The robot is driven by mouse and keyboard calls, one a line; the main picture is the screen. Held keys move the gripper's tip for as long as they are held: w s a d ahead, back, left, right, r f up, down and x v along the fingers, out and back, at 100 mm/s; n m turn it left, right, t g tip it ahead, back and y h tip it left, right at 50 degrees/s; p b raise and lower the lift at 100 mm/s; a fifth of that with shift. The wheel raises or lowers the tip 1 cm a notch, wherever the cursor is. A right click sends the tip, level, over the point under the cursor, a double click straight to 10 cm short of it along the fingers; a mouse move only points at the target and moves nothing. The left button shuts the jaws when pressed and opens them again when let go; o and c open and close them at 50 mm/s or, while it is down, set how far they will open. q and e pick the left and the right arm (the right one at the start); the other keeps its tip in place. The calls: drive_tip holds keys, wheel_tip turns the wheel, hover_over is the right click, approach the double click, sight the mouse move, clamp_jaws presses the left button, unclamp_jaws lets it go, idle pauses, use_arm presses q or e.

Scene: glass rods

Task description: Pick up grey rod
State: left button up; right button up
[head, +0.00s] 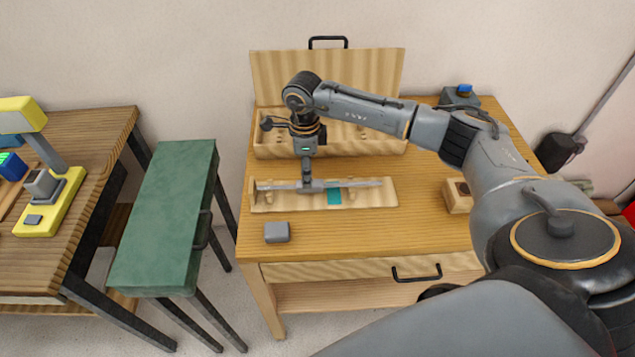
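The grey rod (362,184) is long and thin and lies lengthwise along a shallow wooden tray (386,201) on the wooden table. My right arm comes in from the right and bends down over the tray. My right gripper (309,186) points down at the rod, left of its middle, and overlaps it in the head view. The fingers are small and seen edge-on, so I cannot tell whether they are closed on the rod. The gripper hides a short part of the rod. My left gripper is out of view.
A teal piece (334,196) sits in the tray. An open wooden case (262,80) stands behind. A grey block (277,232) is in front, a small wooden block (457,195) to the right. A green bench (165,215) stands left of the table.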

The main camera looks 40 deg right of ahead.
sight(320, 186)
drive_tip(key=f, duration=0.1)
drive_tip(key=f+p, duration=0.1)
drive_tip(key=f, duration=0.1)
drive_tip(key=shift+s+d+f, duration=0.15)
drive_tip(key=shift+s+f, duration=0.1)
drive_tip(key=shift+s, duration=0.05)
drive_tip(key=shift+f, duration=0.3)
clamp_jaws()
drive_tip(key=shift+w+r, duration=0.1)
